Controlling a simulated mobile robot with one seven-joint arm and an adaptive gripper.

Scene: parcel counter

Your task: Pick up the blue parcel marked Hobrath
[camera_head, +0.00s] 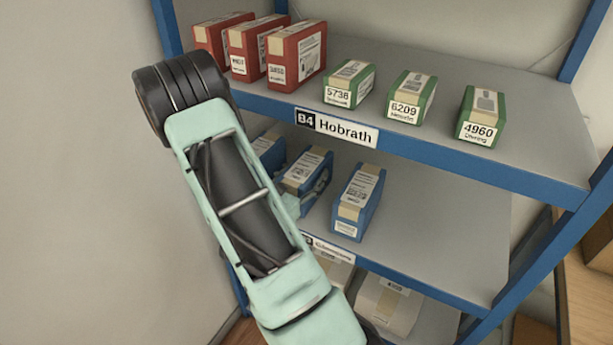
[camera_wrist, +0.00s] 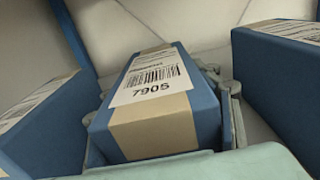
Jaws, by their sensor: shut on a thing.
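Three blue parcels stand in a row on the lower shelf level. My gripper (camera_head: 308,194) is shut on the middle blue parcel (camera_head: 308,167), with fingers along its sides. In the wrist view this held parcel (camera_wrist: 205,98) has tan tape and a white label reading 7905; I can read no name on it. A blue parcel (camera_head: 267,146) stands to its left, partly hidden by my arm, and another blue parcel (camera_head: 372,205) to its right. I cannot tell whether the held parcel is clear of the shelf.
The upper shelf's blue edge bears a sign, B4 Hobrath (camera_head: 337,128), above the blue parcels. Red parcels (camera_head: 297,57) and green parcels (camera_head: 481,116) stand on that shelf. White parcels (camera_head: 388,305) lie below. The middle shelf (camera_head: 440,220) is free to the right.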

